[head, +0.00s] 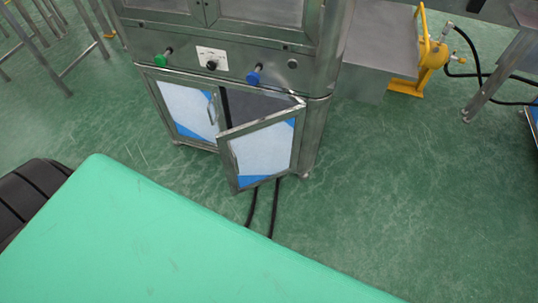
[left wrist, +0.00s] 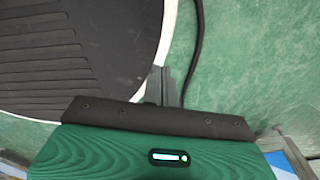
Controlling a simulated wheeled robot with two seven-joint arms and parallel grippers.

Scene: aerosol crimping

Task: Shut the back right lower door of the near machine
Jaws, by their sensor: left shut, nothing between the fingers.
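The near machine (head: 230,45) is a steel cabinet at the top middle of the head view. Its right lower door (head: 262,150), a white and blue panel in a steel frame, stands part open. Its right edge meets the cabinet and its left edge swings out, showing a dark interior (head: 250,103). The left lower door (head: 187,110) looks closed. My left gripper (left wrist: 168,82) shows only in the left wrist view, shut and empty over the floor. A framed blue and white panel (left wrist: 295,157) shows at that view's lower right, apart from the fingers. My right gripper is not in view.
Black cables (head: 263,210) run across the green floor below the open door. A yellow device (head: 430,55) with a hose stands at the upper right. Metal table legs (head: 65,45) stand at the upper left. The floor right of the door is clear.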

